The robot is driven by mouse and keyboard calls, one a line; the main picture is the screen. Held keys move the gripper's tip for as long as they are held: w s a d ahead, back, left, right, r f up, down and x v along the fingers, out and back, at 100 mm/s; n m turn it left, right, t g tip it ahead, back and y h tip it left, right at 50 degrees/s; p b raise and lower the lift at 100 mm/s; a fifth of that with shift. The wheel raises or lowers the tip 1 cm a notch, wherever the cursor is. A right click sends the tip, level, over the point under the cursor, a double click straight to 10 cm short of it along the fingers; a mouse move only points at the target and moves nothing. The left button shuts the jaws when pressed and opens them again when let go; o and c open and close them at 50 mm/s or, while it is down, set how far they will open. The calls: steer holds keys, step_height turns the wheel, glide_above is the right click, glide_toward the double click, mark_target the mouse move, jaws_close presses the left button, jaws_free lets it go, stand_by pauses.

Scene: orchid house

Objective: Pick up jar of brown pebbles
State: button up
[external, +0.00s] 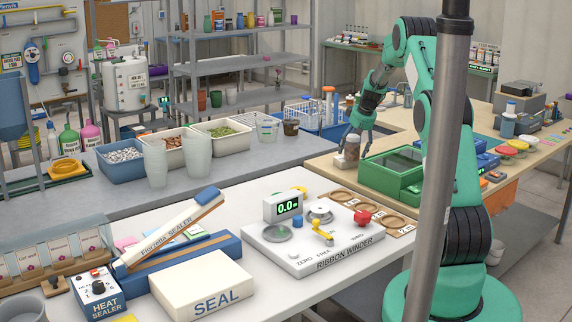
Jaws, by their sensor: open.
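A small clear jar (346,158) with brownish contents stands upright on the wooden-topped bench (320,168), near its left edge. It looks like the jar of brown pebbles, but it is too small to make out the pebbles. My gripper (356,147) points down at the jar with its fingers open. The fingers overlap the jar's top in the external view; one finger shows on its right side. I cannot tell whether they touch the jar.
A green box (391,174) with a dark top stands close to the right of the jar. The ribbon winder (335,236) sits on the white table in front.

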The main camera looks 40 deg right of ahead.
steer(key=c, duration=1.6)
steer(key=shift+r, duration=0.1)
steer(key=shift+r+p, duration=1.15)
steer(key=shift+r, duration=3.8)
steer(key=shift+c, duration=0.2)
